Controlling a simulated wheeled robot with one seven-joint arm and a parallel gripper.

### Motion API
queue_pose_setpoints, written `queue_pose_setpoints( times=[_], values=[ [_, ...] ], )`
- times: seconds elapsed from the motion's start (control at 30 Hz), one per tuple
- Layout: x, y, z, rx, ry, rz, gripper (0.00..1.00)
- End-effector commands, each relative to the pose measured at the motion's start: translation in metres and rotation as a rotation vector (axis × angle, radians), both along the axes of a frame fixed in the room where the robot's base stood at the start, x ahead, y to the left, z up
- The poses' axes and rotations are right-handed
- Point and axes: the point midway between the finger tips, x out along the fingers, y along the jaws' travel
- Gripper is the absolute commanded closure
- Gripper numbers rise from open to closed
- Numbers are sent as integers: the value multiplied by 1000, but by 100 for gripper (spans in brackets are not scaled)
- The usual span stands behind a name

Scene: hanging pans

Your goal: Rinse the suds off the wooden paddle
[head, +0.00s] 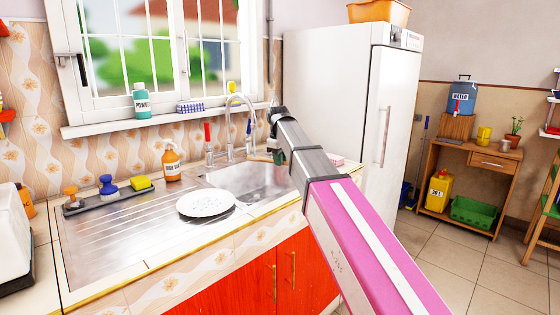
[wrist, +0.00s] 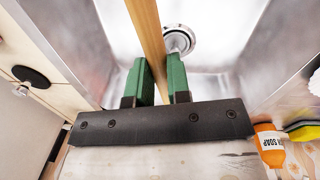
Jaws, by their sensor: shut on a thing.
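My gripper (wrist: 161,76) has two green fingers shut on a light brown wooden bar, the wooden paddle (wrist: 146,26), in the wrist view. The bar runs out of the top of that view over the metal sink, beside a round drain (wrist: 180,39). Its far end is out of view, and I see no suds on the visible part. The sink basin (head: 240,176) lies below the curved tap (head: 240,97). I cannot tell whether water runs.
A white round plate (head: 205,203) lies on the drainboard (head: 130,230) by the basin's left edge. An orange soap bottle (head: 171,162) stands behind it. A tray (head: 90,208) with brushes and a yellow sponge (head: 141,184) is left. A white fridge (head: 325,90) stands right.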

Motion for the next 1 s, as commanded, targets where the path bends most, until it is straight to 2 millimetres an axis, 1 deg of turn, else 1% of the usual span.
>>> queue_pose_setpoints(
  times=[0.27,0.7,1.0],
  values=[
    [0,-1,0,0,0,0,100],
    [-1,-12,0,0,0,0,100],
    [-1,-10,0,0,0,0,100]
  ],
)
